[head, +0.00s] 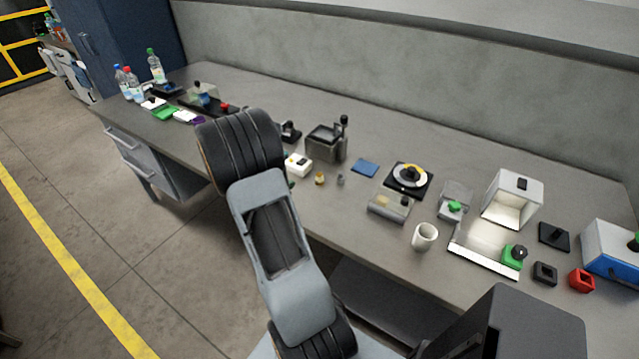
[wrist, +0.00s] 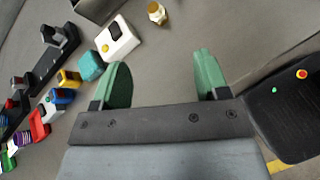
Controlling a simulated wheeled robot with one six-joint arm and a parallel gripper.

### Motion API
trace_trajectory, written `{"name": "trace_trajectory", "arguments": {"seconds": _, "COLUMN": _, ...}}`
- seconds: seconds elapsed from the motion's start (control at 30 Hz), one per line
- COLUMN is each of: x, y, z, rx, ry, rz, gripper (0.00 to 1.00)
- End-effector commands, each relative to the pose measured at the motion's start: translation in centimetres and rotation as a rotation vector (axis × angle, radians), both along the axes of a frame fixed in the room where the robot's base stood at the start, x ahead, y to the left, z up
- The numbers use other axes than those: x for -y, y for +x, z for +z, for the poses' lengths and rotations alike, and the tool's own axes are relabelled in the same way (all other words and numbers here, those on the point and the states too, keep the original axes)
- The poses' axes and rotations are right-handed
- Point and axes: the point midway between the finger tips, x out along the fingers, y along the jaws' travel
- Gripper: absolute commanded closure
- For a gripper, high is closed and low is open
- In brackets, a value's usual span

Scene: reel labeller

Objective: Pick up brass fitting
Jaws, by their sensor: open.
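The brass fitting (head: 320,179) is a small gold-coloured piece standing on the grey workbench, near its front edge and just right of a white box in the head view. In the wrist view the brass fitting (wrist: 157,13) is at the top, beyond the fingertips and a little left of the middle. My gripper (wrist: 163,80) shows two green fingers, wide apart with nothing between them. The fitting is ahead of the fingers and not touching them.
A white box with a yellow button (wrist: 119,42) lies close to the fitting. A small grey piece (head: 341,180) stands to its right and a dark press-like device (head: 327,142) behind it. A blue pad (head: 365,168) and a white mug (head: 424,236) are further right.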

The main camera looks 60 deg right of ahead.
Motion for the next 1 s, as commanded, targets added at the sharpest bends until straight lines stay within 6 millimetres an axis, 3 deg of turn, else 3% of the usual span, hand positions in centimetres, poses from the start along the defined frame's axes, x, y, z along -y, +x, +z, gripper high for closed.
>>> {"name": "trace_trajectory", "arguments": {"seconds": 0.03, "x": 1.5, "y": -0.1, "z": -1.9, "rx": -0.07, "ry": -0.014, "rz": 0.027, "gripper": 0.32}}
{"name": "trace_trajectory", "arguments": {"seconds": 0.1, "x": 3.1, "y": -0.1, "z": -3.4, "rx": -0.146, "ry": -0.032, "rz": 0.068, "gripper": 0.32}}
{"name": "trace_trajectory", "arguments": {"seconds": 0.3, "x": 6.0, "y": -0.3, "z": -6.1, "rx": -0.27, "ry": -0.059, "rz": 0.135, "gripper": 0.32}}
{"name": "trace_trajectory", "arguments": {"seconds": 0.7, "x": 12.1, "y": -2.0, "z": -8.9, "rx": -0.292, "ry": -0.064, "rz": 0.148, "gripper": 0.32}}
{"name": "trace_trajectory", "arguments": {"seconds": 1.0, "x": 13.8, "y": -2.4, "z": -9.7, "rx": -0.29, "ry": -0.064, "rz": 0.15, "gripper": 0.32}}
